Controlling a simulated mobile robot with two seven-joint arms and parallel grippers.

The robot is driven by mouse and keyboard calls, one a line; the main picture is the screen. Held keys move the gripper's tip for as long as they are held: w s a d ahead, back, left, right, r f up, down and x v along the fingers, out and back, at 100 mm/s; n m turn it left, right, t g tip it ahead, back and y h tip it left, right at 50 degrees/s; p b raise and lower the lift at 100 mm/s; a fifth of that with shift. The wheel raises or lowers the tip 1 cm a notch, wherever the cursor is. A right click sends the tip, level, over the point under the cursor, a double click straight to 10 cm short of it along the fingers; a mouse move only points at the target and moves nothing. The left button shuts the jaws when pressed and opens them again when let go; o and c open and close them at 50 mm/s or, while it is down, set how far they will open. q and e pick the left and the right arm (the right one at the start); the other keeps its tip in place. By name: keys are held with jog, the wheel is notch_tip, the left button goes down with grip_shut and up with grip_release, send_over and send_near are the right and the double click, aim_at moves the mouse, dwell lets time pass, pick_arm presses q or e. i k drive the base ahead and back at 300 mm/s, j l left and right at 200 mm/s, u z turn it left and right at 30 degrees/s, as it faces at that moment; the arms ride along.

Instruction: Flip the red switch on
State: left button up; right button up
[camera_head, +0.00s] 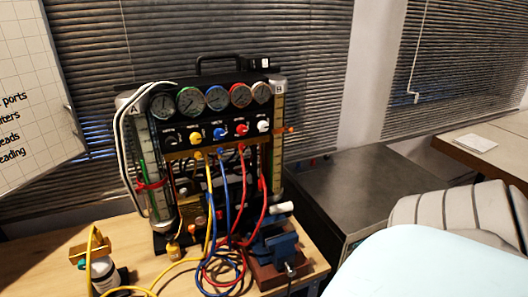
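The gauge rig (218,115) stands upright on a wooden table, with a row of several round dials across its top. Below the dials is a row of coloured knobs, among them a red knob (242,130). I cannot clearly make out a separate red switch; small parts low on the rig are partly hidden by the hoses.
Yellow, blue and red hoses (225,262) hang from the rig and coil on the wooden table (40,270). A blue vise (281,246) stands at the table's right. A brass-coloured fitting (91,247) is at the left. A dark cabinet (365,185) stands right of the rig.

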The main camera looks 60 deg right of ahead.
aim_at(219, 213)
jog(key=z, duration=1.4)
jog(key=j+u, duration=0.4)
jog(key=i+j+u, duration=0.15)
jog(key=u, duration=0.2)
jog(key=j, duration=0.1)
